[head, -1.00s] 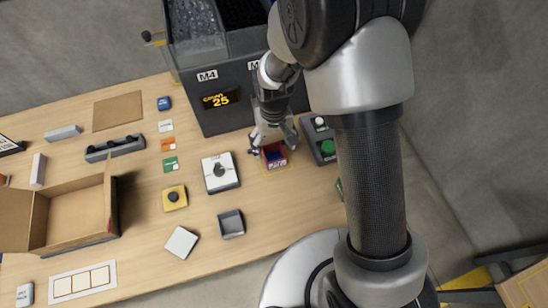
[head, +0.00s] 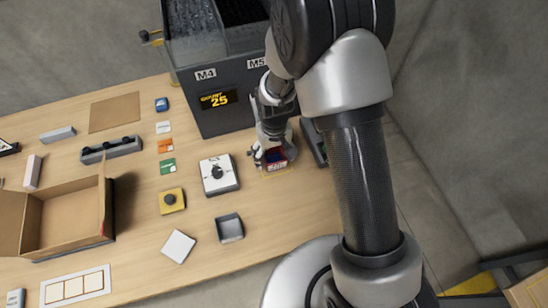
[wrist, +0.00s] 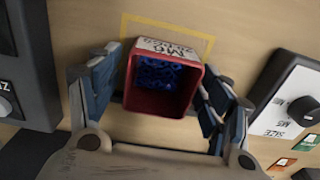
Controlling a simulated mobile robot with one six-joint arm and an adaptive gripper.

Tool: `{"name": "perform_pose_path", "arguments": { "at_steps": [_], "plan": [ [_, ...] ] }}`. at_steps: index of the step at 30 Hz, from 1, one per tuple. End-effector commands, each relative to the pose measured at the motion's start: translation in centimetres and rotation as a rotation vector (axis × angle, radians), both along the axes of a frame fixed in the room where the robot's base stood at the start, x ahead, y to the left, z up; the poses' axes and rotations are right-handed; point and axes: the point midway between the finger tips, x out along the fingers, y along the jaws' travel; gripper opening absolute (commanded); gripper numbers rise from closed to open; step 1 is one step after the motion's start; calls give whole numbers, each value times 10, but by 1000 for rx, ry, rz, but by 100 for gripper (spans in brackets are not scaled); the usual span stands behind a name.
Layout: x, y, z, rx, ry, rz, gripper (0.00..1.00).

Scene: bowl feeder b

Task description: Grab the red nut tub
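The red nut tub (wrist: 160,103) is an upright, open-topped box with blue nuts inside and a white label at its far rim reading "M6". It also shows in the head view (head: 274,157), standing on the bench by the feeder's front. My gripper (wrist: 162,85) is around it, with one finger at the tub's left wall and one at its right wall. Both fingers are very close to the walls; whether they press on them cannot be told. In the head view my gripper (head: 275,154) partly hides the tub.
A yellow outline (wrist: 180,24) marks the bench around the tub's place. The dark feeder (head: 222,112) stands behind. A white dial box (head: 219,176) is to the left, and a dark control box (head: 314,142) to the right. A grey tray (head: 230,228) sits nearer the front.

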Motion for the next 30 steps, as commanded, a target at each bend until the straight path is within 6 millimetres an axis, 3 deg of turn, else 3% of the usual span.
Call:
{"name": "perform_pose_path", "arguments": {
  "at_steps": [17, 30],
  "plan": [
    [0, 0, 0, 0, 0, 0, 30],
    [0, 0, 11, 0, 0, 0, 29]
  ]
}}
